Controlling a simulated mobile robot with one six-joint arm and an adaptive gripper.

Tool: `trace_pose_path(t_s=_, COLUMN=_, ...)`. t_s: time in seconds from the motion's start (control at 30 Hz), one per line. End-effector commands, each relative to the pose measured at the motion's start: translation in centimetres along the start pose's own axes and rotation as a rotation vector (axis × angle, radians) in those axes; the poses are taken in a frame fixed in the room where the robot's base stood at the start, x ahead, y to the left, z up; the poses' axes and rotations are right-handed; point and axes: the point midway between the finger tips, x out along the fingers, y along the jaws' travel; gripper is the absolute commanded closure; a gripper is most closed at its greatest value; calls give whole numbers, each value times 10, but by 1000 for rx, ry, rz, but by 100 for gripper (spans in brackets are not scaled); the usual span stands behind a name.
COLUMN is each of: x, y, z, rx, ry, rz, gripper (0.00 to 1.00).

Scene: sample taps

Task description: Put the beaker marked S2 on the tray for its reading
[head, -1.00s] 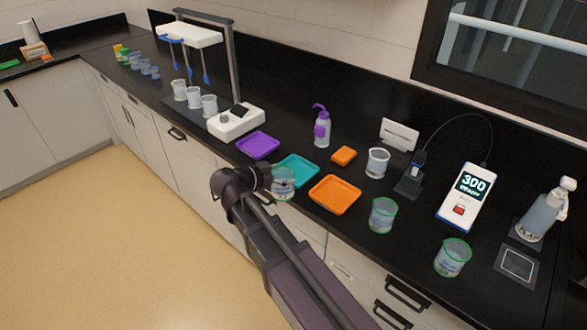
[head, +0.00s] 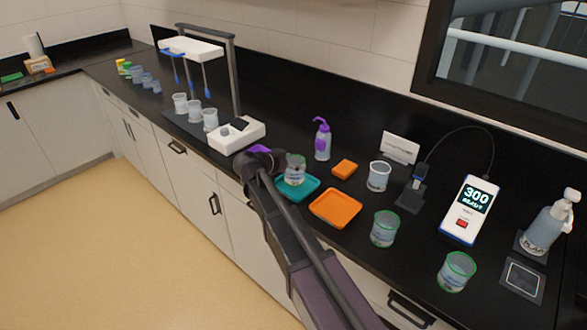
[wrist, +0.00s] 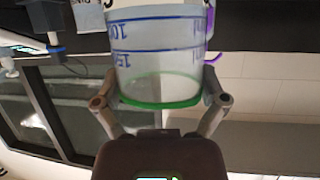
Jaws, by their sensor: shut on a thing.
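My gripper (head: 272,161) is shut on a clear beaker (head: 295,171) with a green rim, which stays roughly upright. In the wrist view the fingers (wrist: 161,98) grip both sides of the beaker (wrist: 160,60) near its green rim; blue scale marks show, but its name mark is cut off. The beaker overlaps the teal tray (head: 312,188); whether it touches the tray I cannot tell. The orange tray (head: 335,208) is empty to the right. The purple tray (head: 259,149) is mostly hidden behind my gripper. The meter (head: 467,210) reads 300.
Two green-rimmed beakers (head: 385,229) (head: 456,272) stand at the front right. A clear beaker (head: 378,176), an orange block (head: 344,169), a purple-capped bottle (head: 322,140) and a white card (head: 400,147) stand behind the trays. A white stirrer (head: 236,135) stands left.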

Motion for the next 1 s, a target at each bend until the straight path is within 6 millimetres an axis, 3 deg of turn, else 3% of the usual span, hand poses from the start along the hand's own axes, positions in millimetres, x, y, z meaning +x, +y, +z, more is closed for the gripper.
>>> trace_pose_path(t_s=0.47, x=5, y=-4, z=-2, rx=0, ry=0, rz=0, gripper=69)
trace_pose_path(t_s=0.67, x=17, y=-13, z=-5, rx=0, ry=0, rz=1, gripper=69)
trace_pose_path(t_s=1.0, x=27, y=-10, z=23, rx=0, ry=0, rz=1, gripper=69)
